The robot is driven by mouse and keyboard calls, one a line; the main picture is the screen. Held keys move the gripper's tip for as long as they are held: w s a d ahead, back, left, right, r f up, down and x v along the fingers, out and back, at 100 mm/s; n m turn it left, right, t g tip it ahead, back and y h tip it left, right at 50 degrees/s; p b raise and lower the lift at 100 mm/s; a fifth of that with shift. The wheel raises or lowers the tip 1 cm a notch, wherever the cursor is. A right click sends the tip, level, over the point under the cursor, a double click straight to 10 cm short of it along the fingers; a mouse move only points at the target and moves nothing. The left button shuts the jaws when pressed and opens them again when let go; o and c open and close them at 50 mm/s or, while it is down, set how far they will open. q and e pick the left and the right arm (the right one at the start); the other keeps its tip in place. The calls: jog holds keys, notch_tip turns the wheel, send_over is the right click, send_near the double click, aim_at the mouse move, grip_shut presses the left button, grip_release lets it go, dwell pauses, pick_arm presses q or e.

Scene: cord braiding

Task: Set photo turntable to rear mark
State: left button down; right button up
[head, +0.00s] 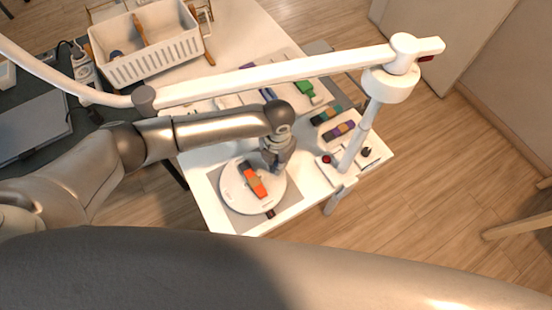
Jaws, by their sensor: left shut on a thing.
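The photo turntable (238,199) is a round white disc on a grey mat on the white table. An orange and dark object (254,180) lies across its middle. Small dark marks show near its front rim, too small to read. My left gripper (272,168) reaches down at the disc's upper right edge, beside the orange object. Its fingertips are partly hidden by the gripper body, and it appears closed on the turntable's rim. My right gripper is not in view.
A white overhead arm on a post (363,135) crosses above the table. A white basket (147,55) stands at the back left. Green and purple items (339,131) lie right of the turntable. A small dark piece (270,213) sits by its front edge.

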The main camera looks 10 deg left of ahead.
pick_arm(q)
jog(key=shift+s+d+m, duration=0.1)
jog(key=shift+s+m, duration=0.05)
jog(key=shift+m, duration=0.15)
dwell(0.4)
jog(key=c, duration=1.4)
grip_release()
jog(key=shift+o, duration=0.2)
notch_tip(320, 180, up, 12)
jog(key=shift+s+d, duration=0.1)
